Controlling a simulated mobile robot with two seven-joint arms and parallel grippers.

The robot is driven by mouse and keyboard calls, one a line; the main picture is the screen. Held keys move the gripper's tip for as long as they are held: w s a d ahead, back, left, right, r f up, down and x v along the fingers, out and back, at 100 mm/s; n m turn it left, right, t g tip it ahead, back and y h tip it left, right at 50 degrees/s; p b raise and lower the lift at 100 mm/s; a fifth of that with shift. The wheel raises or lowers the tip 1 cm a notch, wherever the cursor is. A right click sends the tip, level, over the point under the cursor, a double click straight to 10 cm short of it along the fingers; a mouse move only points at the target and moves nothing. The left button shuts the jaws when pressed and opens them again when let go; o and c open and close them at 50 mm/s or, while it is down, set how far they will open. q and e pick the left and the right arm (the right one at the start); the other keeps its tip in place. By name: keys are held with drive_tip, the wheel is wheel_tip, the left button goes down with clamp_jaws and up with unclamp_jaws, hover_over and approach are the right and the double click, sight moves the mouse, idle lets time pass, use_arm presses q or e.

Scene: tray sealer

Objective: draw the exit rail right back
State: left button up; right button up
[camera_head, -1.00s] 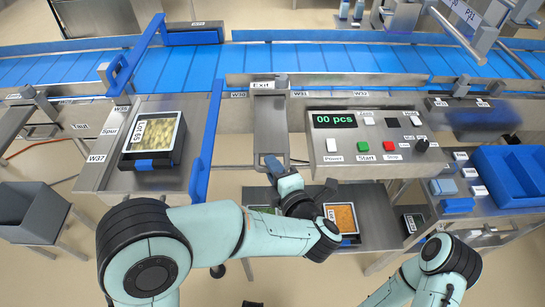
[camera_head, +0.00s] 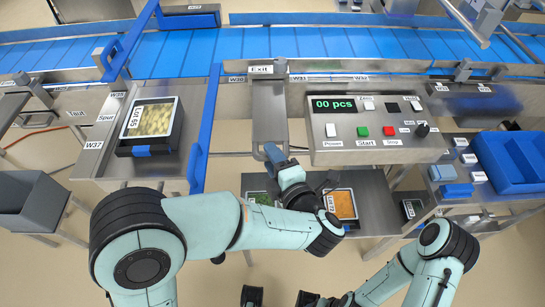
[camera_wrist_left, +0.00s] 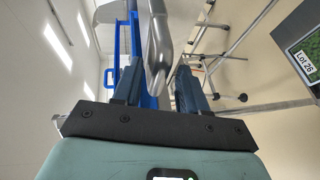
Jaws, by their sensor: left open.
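The exit rail (camera_head: 269,112) is a narrow grey metal piece under the "Exit" label (camera_head: 262,69), running from the blue conveyor toward me. My left gripper (camera_head: 275,153) is at its near end, with blue fingers. In the left wrist view my left gripper (camera_wrist_left: 160,88) is open, one finger on each side of a rounded grey metal bar (camera_wrist_left: 157,45). I cannot tell whether the fingers touch the bar. My right arm enters at lower right; dark parts that may be my right gripper (camera_head: 280,298) show at the bottom edge, too cut off to judge.
A control panel (camera_head: 375,133) stands just right of the rail. A blue guide bar (camera_head: 205,130) and a Lot 65 tray (camera_head: 150,126) are at left. On the lower shelf are a green-filled tray (camera_head: 260,199) and an orange-filled tray (camera_head: 341,204). A blue bin (camera_head: 512,160) is at right.

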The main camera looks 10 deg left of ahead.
use_arm(q)
drive_tip(key=v, duration=1.3)
drive_tip(key=shift+b, duration=0.4)
drive_tip(key=shift+s, duration=0.15)
